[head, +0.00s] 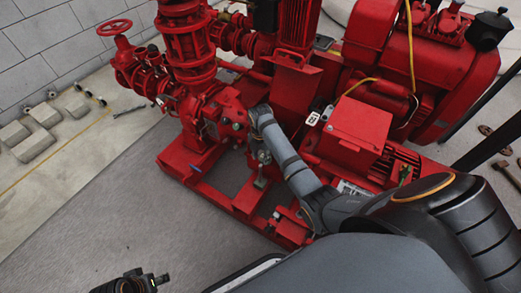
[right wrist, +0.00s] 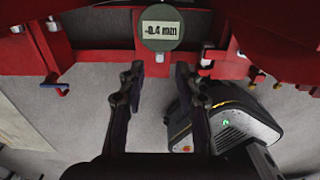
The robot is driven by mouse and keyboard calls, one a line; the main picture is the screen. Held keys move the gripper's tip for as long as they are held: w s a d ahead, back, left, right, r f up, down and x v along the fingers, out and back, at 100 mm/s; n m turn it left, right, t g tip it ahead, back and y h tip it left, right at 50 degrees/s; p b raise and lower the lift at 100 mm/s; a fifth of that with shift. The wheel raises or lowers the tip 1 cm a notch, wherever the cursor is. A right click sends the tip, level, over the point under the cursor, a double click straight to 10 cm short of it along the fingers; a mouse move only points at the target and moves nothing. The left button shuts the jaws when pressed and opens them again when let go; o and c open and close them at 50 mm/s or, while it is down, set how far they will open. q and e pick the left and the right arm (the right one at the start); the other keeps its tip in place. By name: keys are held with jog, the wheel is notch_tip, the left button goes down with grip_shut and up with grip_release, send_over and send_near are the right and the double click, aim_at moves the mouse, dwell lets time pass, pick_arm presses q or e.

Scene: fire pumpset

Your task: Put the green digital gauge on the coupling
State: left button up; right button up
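The green digital gauge (right wrist: 163,24) shows at the top middle of the right wrist view, its round face reading -0.4 mm. A short pale stem is below it, in front of a red bar. My right gripper (right wrist: 160,72) is open, its two fingers apart below the gauge, with nothing between them. In the head view the right gripper (head: 262,156) points down by the red pump, with a small greenish piece just below it. I cannot make out the coupling clearly, nor whether the gauge touches it. My left gripper (head: 140,282) shows partly at the bottom left; its fingers are unclear.
The red pumpset frame (head: 232,200) lies under my right arm. A red handwheel (head: 114,28) and pipes stand at the left, and a red box (head: 358,125) stands right of the arm. Grey blocks (head: 45,115) lie by the wall. The grey floor (head: 110,205) at left is clear.

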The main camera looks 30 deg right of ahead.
notch_tip(320, 180, up, 2)
jog(key=shift+r, duration=0.1)
jog(key=s+a+f+m+t, duration=0.1)
jog(key=s+m, duration=1)
jog(key=s, duration=0.1)
jog(key=s+a+m, duration=0.2)
jog(key=s+m, duration=1)
jog(key=shift+a+f+m+t, duration=0.2)
jog(key=shift+f+m+t, duration=0.1)
jog(key=shift+f+t, duration=0.1)
jog(key=shift+s+p, duration=0.1)
jog(key=shift+p, duration=0.3)
